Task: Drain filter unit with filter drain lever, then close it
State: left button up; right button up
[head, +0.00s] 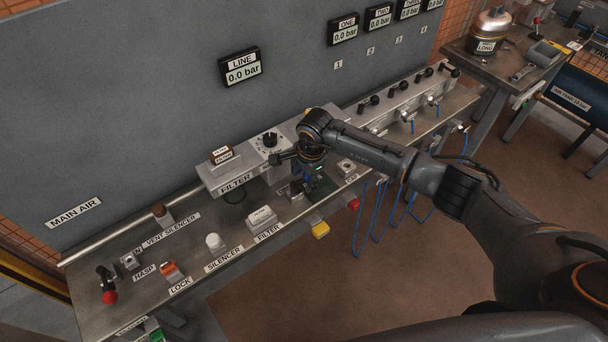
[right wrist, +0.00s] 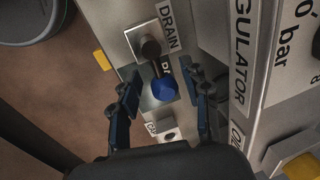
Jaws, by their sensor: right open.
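The filter unit (head: 210,177) is a grey housing with a FILTER label on the bench, against the panel. In the right wrist view the filter drain lever (right wrist: 163,90) has a dark pivot and a blue knob, beside a DRAIN label (right wrist: 167,28). My right gripper (right wrist: 164,76) is open, with its fingers on either side of the blue knob; I see no contact. In the head view my right gripper (head: 309,184) is over the bench just right of the filter unit and hides the lever. My left gripper is not in view.
A white spare filter (head: 262,216) and a silencer (head: 215,242) stand on the bench front. Yellow (head: 320,229) and red (head: 353,204) knobs stick out at the front edge. The regulator (right wrist: 242,60) is close to the right finger. The LINE gauge (head: 241,68) reads 0.0 bar.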

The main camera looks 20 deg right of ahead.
grip_shut()
